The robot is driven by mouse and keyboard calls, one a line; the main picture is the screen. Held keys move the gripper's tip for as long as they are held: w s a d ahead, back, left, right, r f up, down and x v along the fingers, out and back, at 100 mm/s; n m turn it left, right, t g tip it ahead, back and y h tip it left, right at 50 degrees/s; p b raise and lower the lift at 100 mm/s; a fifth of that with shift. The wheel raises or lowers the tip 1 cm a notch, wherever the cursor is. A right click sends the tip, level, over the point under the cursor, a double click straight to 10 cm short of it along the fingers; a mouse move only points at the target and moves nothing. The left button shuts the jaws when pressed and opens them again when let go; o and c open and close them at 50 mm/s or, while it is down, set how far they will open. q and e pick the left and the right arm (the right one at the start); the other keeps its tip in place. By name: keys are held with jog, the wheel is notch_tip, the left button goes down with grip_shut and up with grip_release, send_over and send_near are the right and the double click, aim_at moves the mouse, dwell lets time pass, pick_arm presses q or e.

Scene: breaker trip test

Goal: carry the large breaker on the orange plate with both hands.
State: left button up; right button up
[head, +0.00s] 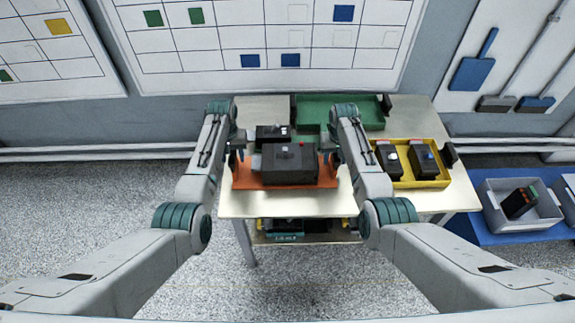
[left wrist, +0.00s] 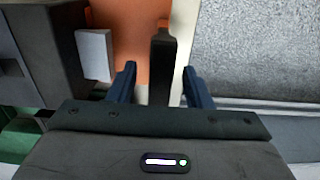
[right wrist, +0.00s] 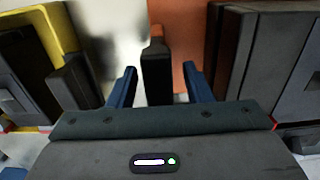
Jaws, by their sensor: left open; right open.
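The large dark breaker (head: 290,165) stands on the orange plate (head: 243,178) near the table's front edge. A light grey block (left wrist: 95,55) is at its side in the left wrist view. The plate has a black handle at each end. My left gripper (head: 238,150) is open, with the left handle (left wrist: 162,65) between its fingers (left wrist: 159,72). My right gripper (head: 336,150) is open at the other end, with the right handle (right wrist: 156,68) between its fingers (right wrist: 159,70). Whether any finger touches a handle cannot be told.
A smaller dark breaker (head: 272,133) stands behind the large one. A green tray (head: 367,112) lies at the table's back. A yellow tray (head: 412,182) with two dark devices is at the right. A grey bin (head: 543,219) stands on a blue surface (head: 482,229) farther right.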

pick_arm(q)
jog(key=shift+c, duration=0.3)
pick_arm(e)
jog(key=shift+c, duration=0.3)
pick_arm(q)
grip_shut()
pick_arm(e)
grip_shut()
pick_arm(q)
jog(key=shift+r, duration=0.1)
dwell(0.3)
jog(key=shift+w+r, duration=0.1)
jog(key=shift+w, duration=0.05)
pick_arm(e)
jog(key=shift+w+r, duration=0.15)
